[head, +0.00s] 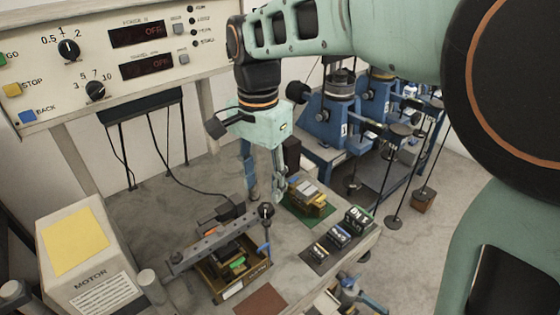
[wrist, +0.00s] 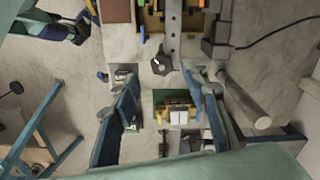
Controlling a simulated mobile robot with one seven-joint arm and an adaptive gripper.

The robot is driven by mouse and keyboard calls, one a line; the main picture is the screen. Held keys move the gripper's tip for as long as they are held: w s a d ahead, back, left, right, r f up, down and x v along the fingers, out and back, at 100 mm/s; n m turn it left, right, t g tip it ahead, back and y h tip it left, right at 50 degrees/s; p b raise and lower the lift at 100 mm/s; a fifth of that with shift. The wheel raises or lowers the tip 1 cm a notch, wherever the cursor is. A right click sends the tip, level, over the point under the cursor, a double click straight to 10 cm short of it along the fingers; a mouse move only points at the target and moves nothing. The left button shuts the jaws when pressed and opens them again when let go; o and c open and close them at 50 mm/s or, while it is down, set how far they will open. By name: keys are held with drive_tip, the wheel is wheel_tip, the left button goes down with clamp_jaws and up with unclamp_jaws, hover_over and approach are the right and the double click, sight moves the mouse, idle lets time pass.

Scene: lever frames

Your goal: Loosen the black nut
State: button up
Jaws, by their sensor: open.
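A dark, nut-like hexagonal piece (wrist: 161,65) shows in the wrist view at the near end of a grey perforated bar (wrist: 174,22). In the head view a dark round piece (head: 265,211) sits at the right end of the same bar (head: 212,238); I take it to be the black nut. A small blue handle hangs just below it. My gripper (head: 265,192) is open and empty, pointing down beside the bar's end. In the wrist view its blue fingers (wrist: 163,86) stand wide apart, with the nut ahead of and between them, not touched.
A yellow block on a green mat (head: 318,211) stands close to my gripper's right. A wooden tray (head: 222,296) of small parts lies under the bar. Dark switches (head: 340,238) sit on the table's right side. A motor box (head: 85,238) stands left. A cable crosses behind.

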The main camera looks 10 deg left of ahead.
sight(264, 209)
wheel_tip(264, 209, down, 7)
drive_tip(key=shift+r, duration=0.2)
clamp_jaws()
idle(0.3)
